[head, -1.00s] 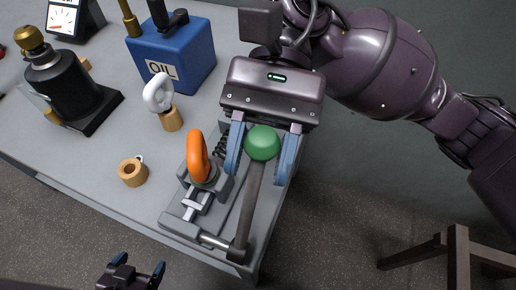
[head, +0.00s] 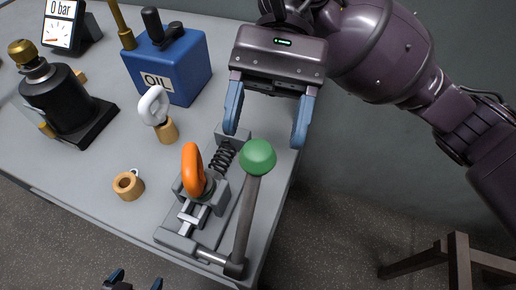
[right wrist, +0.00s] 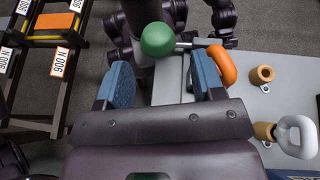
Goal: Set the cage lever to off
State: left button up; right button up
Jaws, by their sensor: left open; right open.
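The lever is a grey rod (head: 245,222) with a green knob (head: 258,157), pivoted at the near end of a grey base fixture (head: 175,241) at the table's edge. The rod slants up from the pivot toward my right gripper. In the right wrist view the knob (right wrist: 158,39) lies beyond the fingertips. My right gripper (head: 268,120) is open and empty beyond the knob, its blue fingers apart and clear of it. My left gripper (head: 133,281) is open at the bottom edge, mostly cut off.
An orange ring (head: 192,170) and a spring (head: 223,156) sit beside the lever. A wooden ring (head: 128,186), white-ringed piece (head: 167,131), blue oil can (head: 185,75), black pump (head: 55,98) and gauge (head: 60,25) stand leftward. A dark stand (head: 458,262) is lower right.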

jog(key=shift+v, duration=2.75)
